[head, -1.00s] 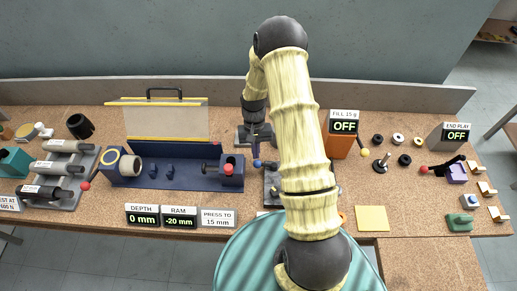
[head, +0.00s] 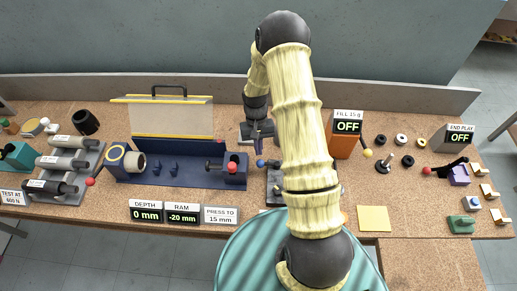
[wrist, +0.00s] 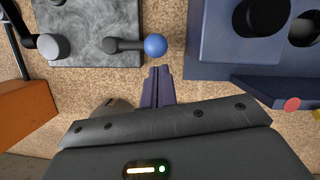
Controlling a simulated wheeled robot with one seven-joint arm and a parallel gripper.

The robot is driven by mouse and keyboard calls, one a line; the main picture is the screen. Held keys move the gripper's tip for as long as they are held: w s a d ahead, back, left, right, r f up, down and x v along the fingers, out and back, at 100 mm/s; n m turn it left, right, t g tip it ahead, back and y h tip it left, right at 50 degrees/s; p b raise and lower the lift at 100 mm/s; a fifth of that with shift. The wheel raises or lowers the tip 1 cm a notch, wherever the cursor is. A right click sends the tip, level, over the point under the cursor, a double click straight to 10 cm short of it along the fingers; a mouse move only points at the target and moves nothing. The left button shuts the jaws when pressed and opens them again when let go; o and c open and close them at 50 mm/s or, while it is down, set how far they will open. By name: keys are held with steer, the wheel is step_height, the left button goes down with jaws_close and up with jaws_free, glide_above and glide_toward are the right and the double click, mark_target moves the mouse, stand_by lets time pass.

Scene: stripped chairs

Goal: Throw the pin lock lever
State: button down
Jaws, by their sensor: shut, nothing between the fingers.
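A short lever with a blue ball knob (head: 260,163) stands on a grey metal fixture (head: 272,192), half hidden behind my arm. In the wrist view, the blue knob (wrist: 155,46) ends a dark rod over the mottled grey plate (wrist: 85,22). No label marks it as the pin lock lever. My gripper (wrist: 160,72) is shut and empty, its dark fingertips just short of the knob with a small gap in the picture. In the head view my gripper (head: 258,146) points down close behind the knob.
The navy press (head: 190,178) with a red knob (head: 232,167) stands close to the left. An orange FILL unit (head: 343,140) with a yellow-knobbed lever stands to the right. Rings, a post and small parts lie farther right. Bare bench lies around a yellow square (head: 374,218).

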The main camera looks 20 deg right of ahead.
steer(key=p+v, duration=0.5)
steer(key=v, duration=0.3)
steer(key=shift+r, duration=0.25)
steer(key=shift+w, duration=0.1)
steer(key=s+a+r+n+t, duration=0.1)
steer(key=s+a+r+t, duration=0.1)
steer(key=s+r, duration=0.5)
steer(key=s+a+r+n+t, duration=0.1)
steer(key=s+r+t, duration=0.3)
steer(key=s+r, duration=0.4)
step_height(320, 180, up, 5)
steer(key=shift+s+a+r+h, duration=0.2)
steer(key=shift+a+r+h, duration=0.1)
steer(key=shift+a, duration=0.35)
